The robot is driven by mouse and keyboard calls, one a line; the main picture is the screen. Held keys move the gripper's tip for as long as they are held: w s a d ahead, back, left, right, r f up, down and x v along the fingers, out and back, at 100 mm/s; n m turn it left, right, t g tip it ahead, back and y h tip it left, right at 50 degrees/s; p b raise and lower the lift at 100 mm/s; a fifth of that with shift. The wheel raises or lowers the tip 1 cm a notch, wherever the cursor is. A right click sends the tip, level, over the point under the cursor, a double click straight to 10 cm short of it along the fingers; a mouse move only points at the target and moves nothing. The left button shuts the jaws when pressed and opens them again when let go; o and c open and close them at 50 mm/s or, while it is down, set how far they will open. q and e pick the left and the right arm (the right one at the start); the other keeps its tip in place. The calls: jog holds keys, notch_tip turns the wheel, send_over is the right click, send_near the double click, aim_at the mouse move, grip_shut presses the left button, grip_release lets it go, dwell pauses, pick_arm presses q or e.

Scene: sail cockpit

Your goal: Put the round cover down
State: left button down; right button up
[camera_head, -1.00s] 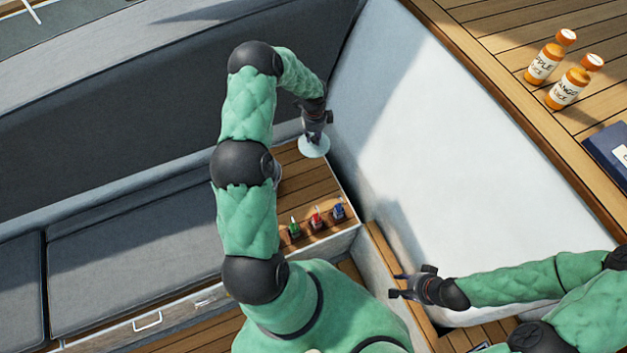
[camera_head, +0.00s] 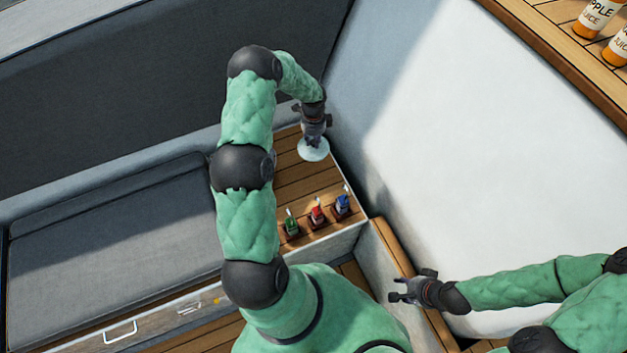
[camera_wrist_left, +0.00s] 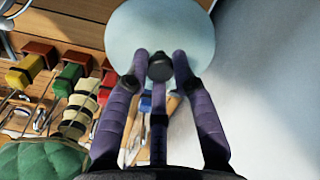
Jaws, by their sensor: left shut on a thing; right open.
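The round cover (camera_head: 313,150) is a pale blue disc in the head view, over the wooden-topped corner locker. It also fills the top middle of the left wrist view (camera_wrist_left: 165,28). My left gripper (camera_head: 314,140) is shut on its dark knob (camera_wrist_left: 160,67), with purple fingers on both sides in the left wrist view. I cannot tell whether the cover touches the wood. My right gripper (camera_head: 395,290) is open and empty at the lower right, beside the narrow wooden ledge.
Small green (camera_head: 291,224), red (camera_head: 317,212) and blue (camera_head: 342,204) items stand along the locker's front edge. The left wrist view shows several coloured blocks and tools left of and below the cover. A pale wall (camera_head: 470,150) rises close on the right.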

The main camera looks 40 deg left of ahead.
pick_arm(q)
notch_tip(320, 180, down, 20)
jog(key=b, duration=1.1)
jog(key=shift+r, duration=0.3)
jog(key=shift+f, duration=0.25)
jog(key=c, duration=1)
grip_release()
jog(key=shift+r, duration=0.1)
jog(key=shift+c, duration=0.2)
notch_tip(320, 180, up, 12)
jog(key=p, duration=0.3)
jog(key=shift+r+p, duration=0.15)
jog(key=shift+p, duration=0.2)
